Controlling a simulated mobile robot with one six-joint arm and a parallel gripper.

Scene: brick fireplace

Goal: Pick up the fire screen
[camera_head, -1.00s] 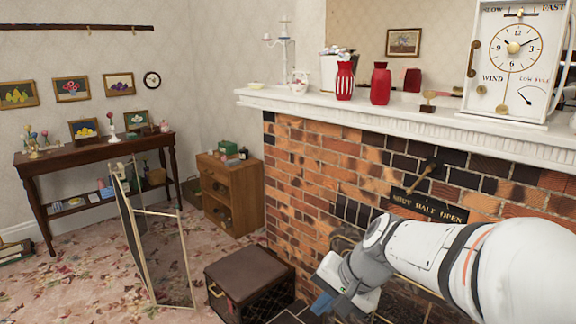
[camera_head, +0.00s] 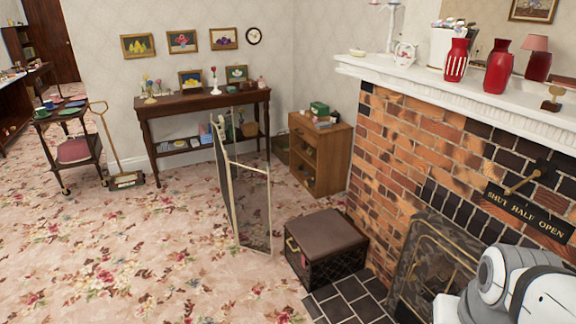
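A folding screen (camera_head: 252,205) with a thin pale gold frame and see-through dark mesh stands upright on the carpet, left of the fireplace. Its panels are bent at an angle to each other, and one is seen nearly edge-on. A dark, arched metal panel with brass trim (camera_head: 425,255) stands in the fireplace opening, partly covered by my arm. My white and grey arm is at the lower right corner, well apart from the folding screen. My gripper is cut off below the picture's edge.
A brown-topped box (camera_head: 325,240) stands just right of the screen, beside the dark hearth tiles (camera_head: 345,303). A wooden cabinet (camera_head: 322,158) and a long side table (camera_head: 205,103) are behind. Open carpet (camera_head: 130,240) lies left of the screen.

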